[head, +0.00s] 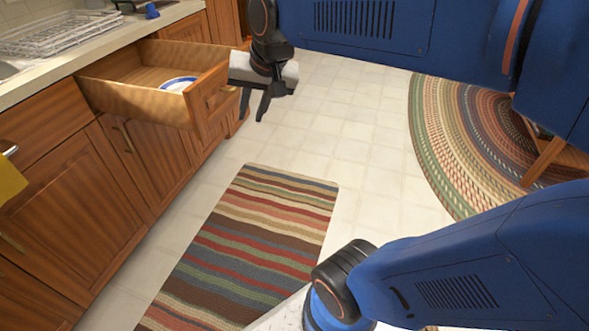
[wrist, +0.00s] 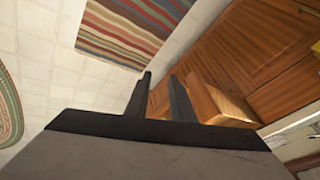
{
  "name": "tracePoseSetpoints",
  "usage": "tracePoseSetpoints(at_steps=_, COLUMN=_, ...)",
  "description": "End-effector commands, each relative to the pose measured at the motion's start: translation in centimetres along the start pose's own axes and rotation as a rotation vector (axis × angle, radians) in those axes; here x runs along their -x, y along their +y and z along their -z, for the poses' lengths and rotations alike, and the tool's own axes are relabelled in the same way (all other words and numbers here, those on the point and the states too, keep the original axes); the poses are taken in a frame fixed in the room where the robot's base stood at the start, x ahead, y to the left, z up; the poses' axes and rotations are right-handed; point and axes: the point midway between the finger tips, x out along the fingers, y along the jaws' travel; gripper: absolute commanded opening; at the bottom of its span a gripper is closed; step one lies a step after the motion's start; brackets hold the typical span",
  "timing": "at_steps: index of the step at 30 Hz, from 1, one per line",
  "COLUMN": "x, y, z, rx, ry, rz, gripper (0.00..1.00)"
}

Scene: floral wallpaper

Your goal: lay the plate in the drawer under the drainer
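The plate (head: 178,84), white with a blue rim, lies inside the open wooden drawer (head: 128,97), near its front end. The drawer is pulled well out from the counter. The wire drainer (head: 52,35) stands on the counter above and behind it. My gripper (head: 251,118) points down just outside the drawer's front, its two dark fingers apart with nothing between them. In the wrist view, the fingers (wrist: 160,76) are also spread and empty, beside the drawer's wooden corner (wrist: 218,105). The plate is not visible in the wrist view.
Closed wooden cabinets (head: 60,205) run along the left. A striped mat (head: 250,235) lies on the pale tiled floor, and a round braided rug (head: 450,130) lies at right. A small blue object (head: 152,10) sits on the counter. Tiles between mat and rug are clear.

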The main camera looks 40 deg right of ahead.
Motion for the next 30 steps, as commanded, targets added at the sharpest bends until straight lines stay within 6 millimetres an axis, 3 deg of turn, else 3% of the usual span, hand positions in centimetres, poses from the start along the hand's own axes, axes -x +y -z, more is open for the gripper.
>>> tracePoseSetpoints(at_steps=1, x=0.1, y=1.3, z=-1.9, rx=0.059, ry=0.002, rz=-0.008, gripper=0.22)
tracePoseSetpoints(at_steps=6, x=-0.3, y=5.5, z=-7.7, rx=0.277, ry=-0.006, rz=-0.042, gripper=0.22)
tracePoseSetpoints(at_steps=12, x=-1.2, y=8.9, z=-12.2, rx=0.457, ry=-0.019, rz=-0.070, gripper=0.22)
tracePoseSetpoints(at_steps=18, x=-1.6, y=9.9, z=-13.5, rx=0.517, ry=-0.024, rz=-0.079, gripper=0.22)
tracePoseSetpoints(at_steps=30, x=-1.6, y=9.9, z=-13.5, rx=0.516, ry=-0.025, rz=-0.079, gripper=0.22)
